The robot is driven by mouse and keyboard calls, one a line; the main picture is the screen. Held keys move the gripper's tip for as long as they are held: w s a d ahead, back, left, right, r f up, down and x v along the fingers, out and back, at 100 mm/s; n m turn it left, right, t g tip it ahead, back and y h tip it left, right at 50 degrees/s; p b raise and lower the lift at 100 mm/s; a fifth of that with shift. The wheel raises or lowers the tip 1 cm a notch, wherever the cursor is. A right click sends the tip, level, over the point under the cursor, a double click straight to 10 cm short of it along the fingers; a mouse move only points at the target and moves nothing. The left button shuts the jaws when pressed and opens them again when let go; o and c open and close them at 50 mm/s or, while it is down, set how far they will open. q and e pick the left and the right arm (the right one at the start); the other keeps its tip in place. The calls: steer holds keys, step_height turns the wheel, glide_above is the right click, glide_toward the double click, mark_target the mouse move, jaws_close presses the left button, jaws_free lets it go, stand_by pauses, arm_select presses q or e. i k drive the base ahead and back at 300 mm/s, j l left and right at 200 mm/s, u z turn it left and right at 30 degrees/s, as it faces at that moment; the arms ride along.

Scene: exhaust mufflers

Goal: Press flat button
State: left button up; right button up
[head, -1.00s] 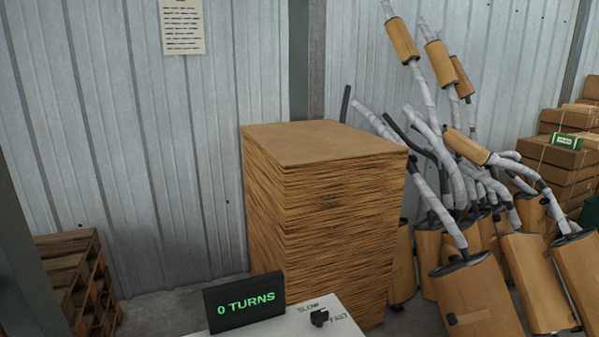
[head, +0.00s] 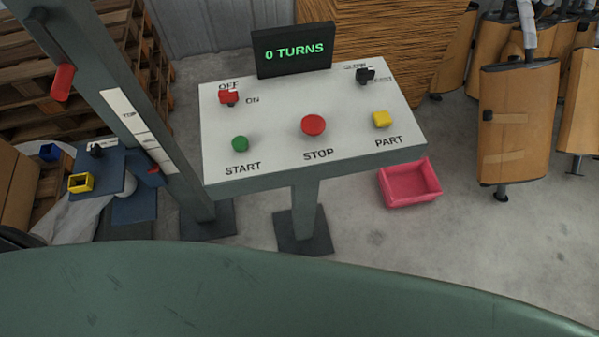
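A white control panel (head: 270,120) on a grey stand is in the middle of the head view. A red switch (head: 229,97) sits by OFF and ON, and a black switch (head: 365,76) by the slow-fast marking at the back right. The black display (head: 292,49) reads 0 TURNS. Neither of my grippers shows.
A green curved surface (head: 250,290) fills the front. A post (head: 130,100) with a red handle (head: 63,82) stands left of the panel. A pink bin (head: 409,183) is on the floor at right, wrapped mufflers (head: 525,125) beyond it. Pallets (head: 90,70) stand at left.

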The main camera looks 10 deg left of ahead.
mark_target(241, 144)
steer(key=k+l+u, duration=0.25)
steer(key=l, duration=0.15)
steer(key=k+l+u, duration=0.25)
steer(key=l, duration=0.15)
steer(key=k+l+u, duration=0.1)
steer(key=l+u, duration=0.15)
steer(key=l, duration=0.1)
